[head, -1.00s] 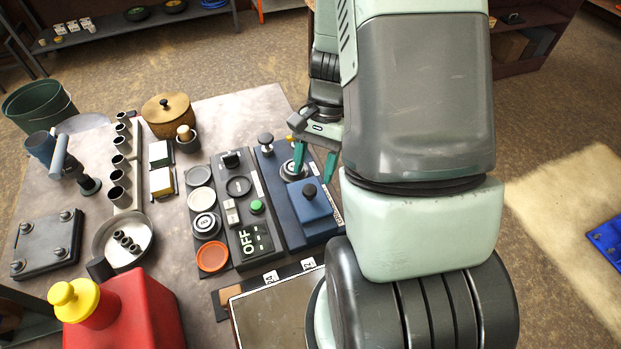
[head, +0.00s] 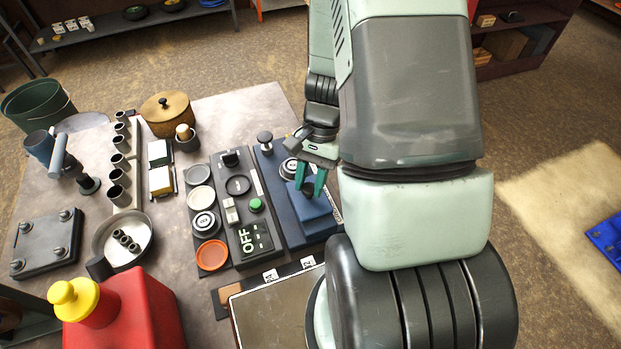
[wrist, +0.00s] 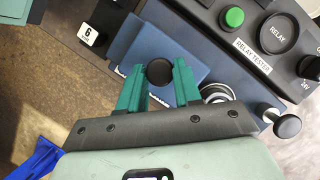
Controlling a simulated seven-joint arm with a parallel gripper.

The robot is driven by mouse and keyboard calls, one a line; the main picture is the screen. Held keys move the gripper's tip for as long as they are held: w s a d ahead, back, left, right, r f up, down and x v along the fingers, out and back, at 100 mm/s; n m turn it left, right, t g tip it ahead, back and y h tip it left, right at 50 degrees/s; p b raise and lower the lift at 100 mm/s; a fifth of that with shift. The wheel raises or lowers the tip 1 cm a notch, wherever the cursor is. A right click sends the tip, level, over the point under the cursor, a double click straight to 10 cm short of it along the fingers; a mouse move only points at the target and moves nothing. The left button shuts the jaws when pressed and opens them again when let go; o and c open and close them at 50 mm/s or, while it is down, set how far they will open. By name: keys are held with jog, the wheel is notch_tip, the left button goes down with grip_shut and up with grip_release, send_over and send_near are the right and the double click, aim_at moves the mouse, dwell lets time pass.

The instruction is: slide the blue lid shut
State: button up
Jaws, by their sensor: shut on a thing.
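The blue lid (head: 313,217) lies on the dark blue panel (head: 270,180) and has a round black knob (wrist: 159,71) on top. My gripper (head: 309,185) is over the lid, its green fingers on either side of the knob and shut on it. In the wrist view the lid (wrist: 150,45) reaches away from my gripper (wrist: 159,88). A round white-ringed part (head: 290,168) shows on the panel just behind the lid, partly covered by my gripper; it also shows in the wrist view (wrist: 217,93).
A knobbed plunger (head: 265,138) stands at the panel's far end. To the left is a grey panel with a green button (head: 256,205) and an OFF display. A red canister (head: 130,310) and a pan (head: 123,238) stand further left.

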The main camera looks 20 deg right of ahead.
jog(key=shift+w, duration=0.1)
grip_shut()
jog(key=w, duration=0.9)
jog(key=shift+w, duration=0.3)
jog(key=o, duration=1)
grip_release()
jog(key=shift+o, duration=0.4)
jog(key=shift+r, duration=0.1)
jog(key=v, duration=1)
jog(key=shift+r, duration=0.35)
